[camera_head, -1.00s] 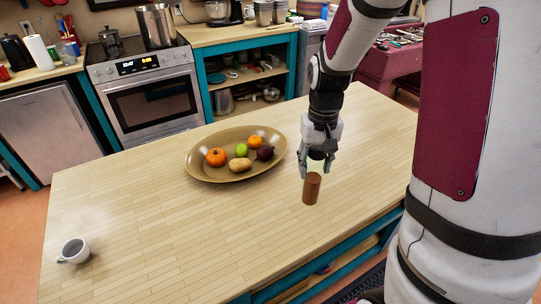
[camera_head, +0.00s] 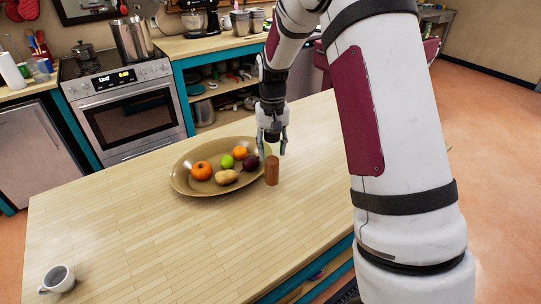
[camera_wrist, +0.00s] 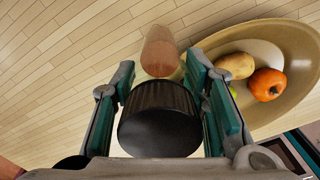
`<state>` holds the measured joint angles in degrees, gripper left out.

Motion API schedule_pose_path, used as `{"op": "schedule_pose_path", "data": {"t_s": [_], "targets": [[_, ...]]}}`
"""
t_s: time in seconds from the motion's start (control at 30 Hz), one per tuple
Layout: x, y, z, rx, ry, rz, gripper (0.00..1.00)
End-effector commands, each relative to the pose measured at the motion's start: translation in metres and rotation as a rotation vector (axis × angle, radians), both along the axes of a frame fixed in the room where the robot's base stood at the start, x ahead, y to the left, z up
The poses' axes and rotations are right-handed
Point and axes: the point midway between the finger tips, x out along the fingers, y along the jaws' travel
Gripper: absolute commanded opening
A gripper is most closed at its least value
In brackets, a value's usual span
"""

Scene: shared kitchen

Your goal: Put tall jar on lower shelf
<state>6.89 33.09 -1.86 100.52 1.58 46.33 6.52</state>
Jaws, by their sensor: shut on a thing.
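The tall jar (camera_head: 272,172) is a brown cylinder that hangs upright below my gripper (camera_head: 272,150), in front of the fruit bowl's right rim in the head view. In the wrist view its black ridged lid (camera_wrist: 160,118) sits between the two fingers, which are shut on it. Its brown body (camera_wrist: 160,52) shows beyond the lid. How far its base is above the table cannot be told. An open teal cabinet at the back has a lower shelf (camera_head: 228,104) with pots. The island (camera_head: 140,225) also has a shelf under its top, mostly hidden.
A shallow oval bowl (camera_head: 185,185) of fruit is close to the jar's left. A white mug (camera_head: 57,279) stands at the near left corner. The stove (camera_head: 125,105) is at the back left.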

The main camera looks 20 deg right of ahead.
Motion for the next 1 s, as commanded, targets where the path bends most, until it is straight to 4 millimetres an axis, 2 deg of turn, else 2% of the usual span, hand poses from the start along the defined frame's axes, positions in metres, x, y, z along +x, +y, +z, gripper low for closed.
{"op": "schedule_pose_path", "data": {"t_s": [0.1, 0.3, 0.4, 0.8, 0.83, 0.9, 1.0], "targets": [[0.011, 0.002, -0.001, 0.000, 0.000, 0.001, 0.00], [0.008, 0.001, -0.027, 0.001, 0.002, -0.001, 0.00], [0.009, 0.001, -0.034, 0.000, 0.000, -0.001, 0.00], [0.010, 0.001, -0.039, 0.000, 0.000, 0.000, 0.00], [0.009, 0.001, -0.040, 0.000, 0.001, 0.000, 0.43], [0.009, 0.001, -0.039, 0.000, 0.000, 0.000, 0.59], [0.009, 0.001, -0.039, 0.000, 0.001, 0.000, 0.61]]}}
